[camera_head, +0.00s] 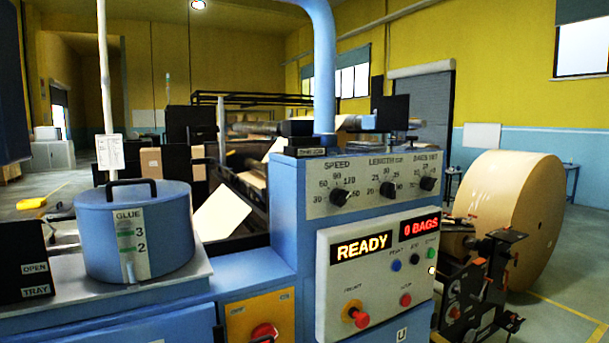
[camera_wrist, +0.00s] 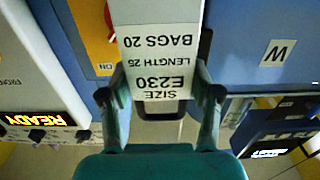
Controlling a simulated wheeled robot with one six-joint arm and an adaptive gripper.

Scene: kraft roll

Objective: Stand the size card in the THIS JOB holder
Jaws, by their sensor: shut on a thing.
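The size card (camera_wrist: 162,55) is white with black print reading SIZE E230, LENGTH 25, BAGS 20, upside down in the wrist view. My gripper (camera_wrist: 160,93) is shut on it, with one finger at each side edge. The card's far end runs out of the top of the wrist view. My gripper and the card do not show clearly in the head view. A small black holder (camera_head: 312,151) with a label stands on top of the blue console in the head view. Its label is too small to read surely, so I cannot tell if it is THIS JOB.
The console (camera_head: 375,265) shows READY and 0 BAGS. A glue pot (camera_head: 134,230) stands left, beside a black OPEN TRAY block (camera_head: 22,275). A tilted cream sheet (camera_head: 222,212) is behind the bench. In the wrist view, a dark bar (camera_wrist: 160,114) shows behind the card.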

